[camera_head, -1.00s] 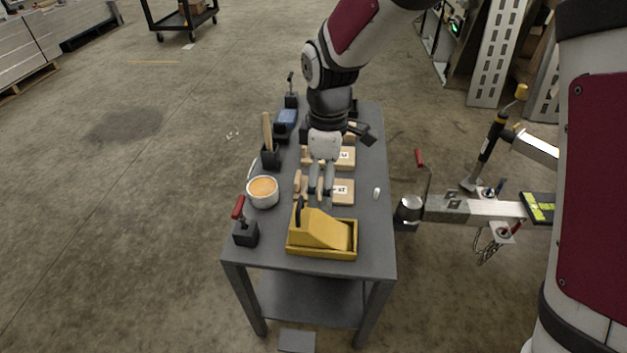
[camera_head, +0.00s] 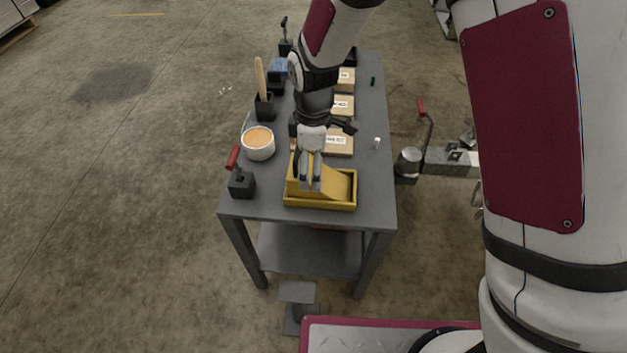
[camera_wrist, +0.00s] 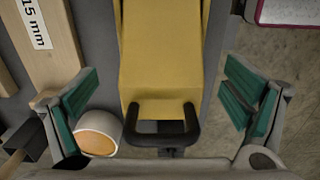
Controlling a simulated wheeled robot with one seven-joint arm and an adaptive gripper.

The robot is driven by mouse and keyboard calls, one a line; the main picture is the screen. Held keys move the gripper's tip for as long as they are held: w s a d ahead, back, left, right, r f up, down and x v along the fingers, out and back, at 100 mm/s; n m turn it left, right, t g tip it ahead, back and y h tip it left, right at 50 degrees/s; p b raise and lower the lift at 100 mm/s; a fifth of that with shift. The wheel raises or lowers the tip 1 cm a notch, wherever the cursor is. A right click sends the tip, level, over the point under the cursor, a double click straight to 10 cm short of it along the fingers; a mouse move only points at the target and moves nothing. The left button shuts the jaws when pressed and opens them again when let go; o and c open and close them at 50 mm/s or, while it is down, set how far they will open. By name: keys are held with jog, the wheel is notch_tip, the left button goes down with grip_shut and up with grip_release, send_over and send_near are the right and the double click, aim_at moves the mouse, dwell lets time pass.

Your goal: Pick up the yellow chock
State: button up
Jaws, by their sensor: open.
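The yellow chock (camera_head: 341,183) is a wedge lying in a shallow yellow tray (camera_head: 320,206) at the near end of the grey table. My gripper (camera_head: 310,187) is over the chock's left, taller end in the head view and partly hides it. In the wrist view the chock (camera_wrist: 160,60) lies between the two open, green-padded fingers of my gripper (camera_wrist: 165,105), with space on both sides. A black handle (camera_wrist: 163,134) on the chock shows at the bottom centre. No finger is seen touching the chock.
A white tub with orange contents (camera_head: 258,143) and a red-handled tool in a black holder (camera_head: 241,182) stand left of the tray. Labelled wooden blocks (camera_head: 338,143) lie behind it. A trailer coupling (camera_head: 440,160) stands right of the table.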

notch_tip(320, 180, down, 4)
jog(key=shift+f+b, duration=0.1)
jog(key=shift+b, duration=0.35)
jog(key=shift+s, duration=0.1)
jog(key=c, duration=1.8)
jog(key=shift+r, duration=0.25)
